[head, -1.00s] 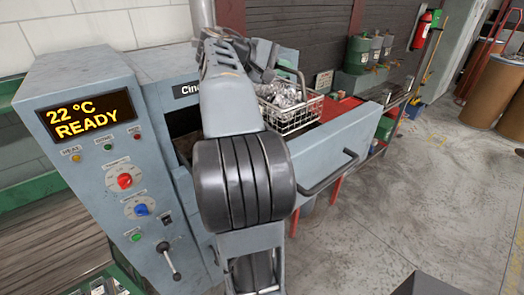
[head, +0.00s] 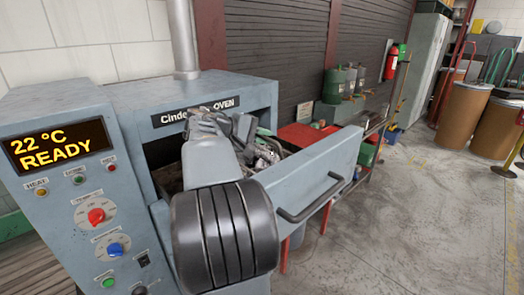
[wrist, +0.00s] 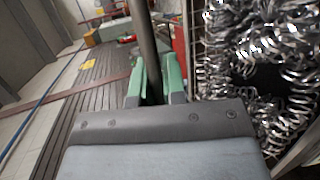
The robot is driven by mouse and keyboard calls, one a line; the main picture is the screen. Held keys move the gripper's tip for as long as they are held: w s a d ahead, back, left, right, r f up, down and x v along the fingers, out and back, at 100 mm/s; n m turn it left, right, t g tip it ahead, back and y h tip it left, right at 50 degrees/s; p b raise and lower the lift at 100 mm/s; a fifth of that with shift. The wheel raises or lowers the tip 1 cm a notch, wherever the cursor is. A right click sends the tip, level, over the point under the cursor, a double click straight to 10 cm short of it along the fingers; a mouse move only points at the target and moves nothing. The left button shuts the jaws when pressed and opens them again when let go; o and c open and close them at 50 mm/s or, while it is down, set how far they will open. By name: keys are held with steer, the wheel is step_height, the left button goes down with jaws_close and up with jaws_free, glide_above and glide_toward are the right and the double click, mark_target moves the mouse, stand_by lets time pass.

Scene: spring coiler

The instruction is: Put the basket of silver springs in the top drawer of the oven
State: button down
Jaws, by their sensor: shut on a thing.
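The basket of silver springs (head: 268,153) is mostly hidden behind my arm and the drawer front in the head view. In the wrist view its coiled springs (wrist: 250,60) fill the right side, with wire mesh along their edge. My gripper (wrist: 155,82) has green fingers shut around a dark bar, which looks like the basket's handle. The oven (head: 230,90) has its top drawer (head: 325,170) pulled out. The basket appears low at the open drawer, behind its front panel. Whether it touches the drawer floor is hidden.
The control panel (head: 62,150) reads 22 °C READY. A red-topped table (head: 305,135) stands behind the drawer, with several canisters (head: 350,82) beyond. Brown drums (head: 465,110) stand far right.

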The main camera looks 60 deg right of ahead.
mark_target(263, 155)
steer(key=shift+f, duration=2.05)
steer(key=c, duration=1.2)
jaws_free()
steer(key=b+v, duration=0.1)
steer(key=v, duration=1.1)
steer(key=shift+a+b, duration=0.1)
steer(key=shift+b, duration=0.25)
